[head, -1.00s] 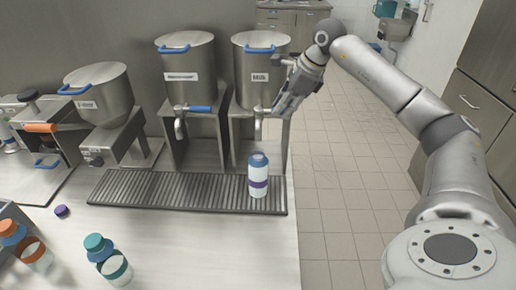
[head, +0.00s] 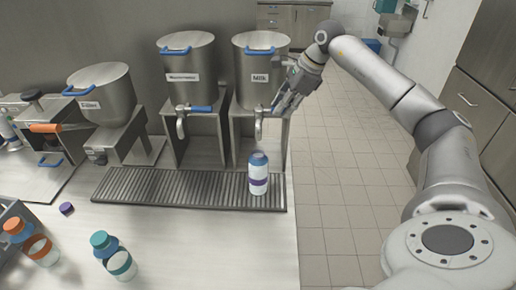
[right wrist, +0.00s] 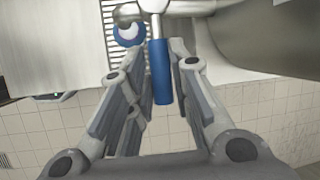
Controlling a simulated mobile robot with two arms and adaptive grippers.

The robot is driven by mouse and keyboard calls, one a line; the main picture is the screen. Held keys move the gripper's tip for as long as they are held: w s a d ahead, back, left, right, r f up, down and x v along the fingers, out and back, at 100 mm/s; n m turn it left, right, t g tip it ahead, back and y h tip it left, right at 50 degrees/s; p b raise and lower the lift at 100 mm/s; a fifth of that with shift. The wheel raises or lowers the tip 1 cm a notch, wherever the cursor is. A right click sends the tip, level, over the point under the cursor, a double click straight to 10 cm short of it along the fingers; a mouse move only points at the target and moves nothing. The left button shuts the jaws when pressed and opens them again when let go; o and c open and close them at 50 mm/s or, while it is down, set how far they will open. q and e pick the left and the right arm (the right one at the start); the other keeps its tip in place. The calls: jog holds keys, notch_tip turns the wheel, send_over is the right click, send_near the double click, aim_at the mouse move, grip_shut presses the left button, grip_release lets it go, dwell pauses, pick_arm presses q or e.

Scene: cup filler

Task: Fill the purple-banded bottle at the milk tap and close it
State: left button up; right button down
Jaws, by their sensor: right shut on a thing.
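The purple-banded bottle (head: 258,175) stands upright on the drip grate below the milk tap (head: 258,124). It has a blue top section and a purple band. In the right wrist view its round blue top (right wrist: 128,33) shows a pale centre. My right gripper (head: 280,108) is at the milk tap, shut on the tap's blue handle (right wrist: 160,72), which lies between its fingers in the wrist view. A small purple cap (head: 66,208) lies on the counter at the left. I cannot tell whether milk is flowing. My left gripper is not in view.
The milk dispenser (head: 262,75) stands behind the drip grate (head: 180,190), with two other dispensers to its left. Bottles with orange (head: 36,243) and teal (head: 113,255) tops stand at front left. The counter's front middle is clear; floor lies to its right.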

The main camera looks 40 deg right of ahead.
jog(key=c, duration=1.5)
grip_release()
jog(key=shift+w+d+r, duration=0.15)
jog(key=shift+c, duration=0.2)
jog(key=o, duration=0.3)
jog(key=shift+w+d+f, duration=0.15)
jog(key=shift+f, duration=0.05)
jog(key=shift+s+r, duration=0.2)
jog(key=shift+r, duration=0.15)
jog(key=v, duration=1.1)
jog(key=shift+d+r, duration=0.1)
jog(key=shift+d, duration=0.05)
